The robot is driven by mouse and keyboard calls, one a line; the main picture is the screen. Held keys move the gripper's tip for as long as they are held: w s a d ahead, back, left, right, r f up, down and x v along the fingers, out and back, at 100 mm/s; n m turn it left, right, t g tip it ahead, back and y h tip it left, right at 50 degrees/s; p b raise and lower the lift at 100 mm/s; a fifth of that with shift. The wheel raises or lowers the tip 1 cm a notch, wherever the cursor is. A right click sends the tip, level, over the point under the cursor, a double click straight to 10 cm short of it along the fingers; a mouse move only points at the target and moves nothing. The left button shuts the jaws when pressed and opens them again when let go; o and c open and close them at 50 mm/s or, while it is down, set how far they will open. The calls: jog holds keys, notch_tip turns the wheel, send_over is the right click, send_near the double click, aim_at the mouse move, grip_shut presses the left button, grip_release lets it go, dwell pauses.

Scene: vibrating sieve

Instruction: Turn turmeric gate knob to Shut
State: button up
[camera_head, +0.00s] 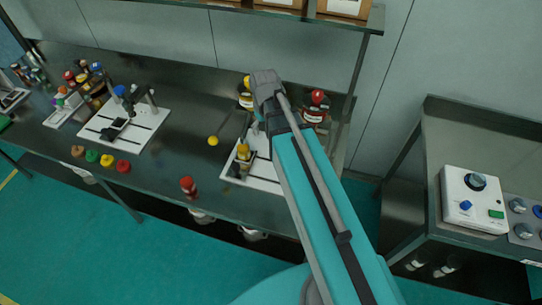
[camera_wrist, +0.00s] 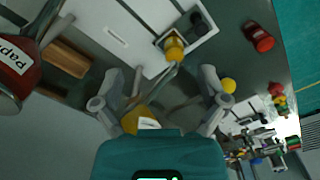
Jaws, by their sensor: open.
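A round yellow knob (camera_head: 213,141), seemingly at the end of a thin dark rod, shows left of the white sieve board in the head view. It also shows in the wrist view (camera_wrist: 228,85), just beyond the right finger. A yellow-topped container (camera_head: 245,97) stands behind it, partly covered by my arm. In the wrist view a yellow body with a white label (camera_wrist: 140,118) lies between my fingers' bases, partly hidden by my gripper. My gripper (camera_wrist: 170,77) is open, with nothing visibly held. Its fingertips are hidden in the head view. The gate's marking cannot be read.
A red container labelled Papri… (camera_wrist: 14,65) is near on the left. A yellow jar (camera_wrist: 175,46) stands on the white board (camera_wrist: 117,20). A red-capped jar (camera_head: 188,186) stands at the table's front. Another board (camera_head: 135,125) stands left; bare table lies between.

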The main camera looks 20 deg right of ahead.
jog(key=s+f+m+b, duration=0.3)
jog(key=s+f+b, duration=0.1)
jog(key=s+f, duration=0.1)
jog(key=shift+s, duration=0.8)
jog(key=shift+s+f+b, duration=0.15)
jog(key=shift+f+b, duration=0.05)
jog(key=shift+b, duration=0.2)
